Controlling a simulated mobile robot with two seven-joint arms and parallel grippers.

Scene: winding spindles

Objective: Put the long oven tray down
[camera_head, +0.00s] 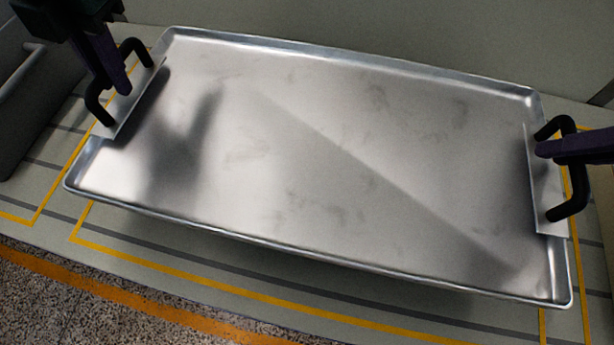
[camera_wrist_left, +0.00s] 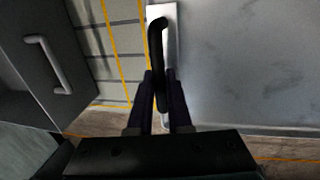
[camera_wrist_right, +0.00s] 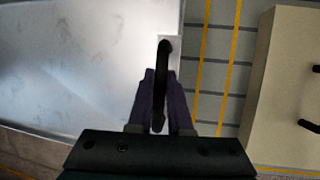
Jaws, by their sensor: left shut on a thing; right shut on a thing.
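The long oven tray (camera_head: 330,170) is a shallow metal sheet with a raised rim and a black handle at each short end. It fills the middle of the head view, empty, over a grey surface with yellow lines. My left gripper (camera_head: 122,85) is shut on the left handle (camera_head: 98,102); the left wrist view shows this handle (camera_wrist_left: 156,45) between the fingers (camera_wrist_left: 158,95). My right gripper (camera_head: 545,149) is shut on the right handle (camera_head: 577,200), also seen in the right wrist view (camera_wrist_right: 162,65). I cannot tell whether the tray touches the surface.
The grey surface (camera_head: 50,220) carries yellow and dark lines around the tray. A grey box with a bar handle (camera_head: 25,80) stands at the far left. A beige box with dark handles (camera_wrist_right: 285,90) shows in the right wrist view. A speckled floor (camera_head: 60,300) lies in front.

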